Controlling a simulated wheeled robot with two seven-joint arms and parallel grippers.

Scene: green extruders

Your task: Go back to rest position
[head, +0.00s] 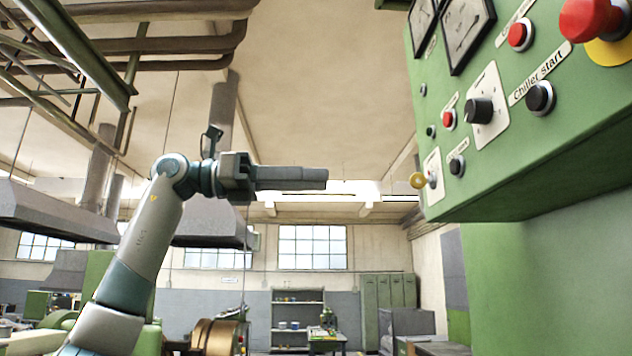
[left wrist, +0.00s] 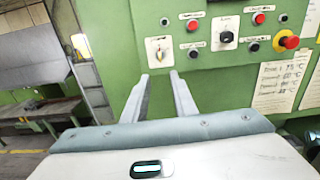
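My left gripper (head: 326,179) is raised in front of the green control panel (head: 560,125), its fingers pointing right toward the panel. A gap separates it from the panel's left edge in the head view. In the left wrist view, the two grey fingers of this gripper (left wrist: 160,75) stand apart with nothing between them. They point at the lower left part of the panel (left wrist: 215,62), below a white plate with a small knob (left wrist: 159,51). My right gripper is in neither view.
Pipes (head: 150,45) hang at the upper left. The air around my left arm looks clear.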

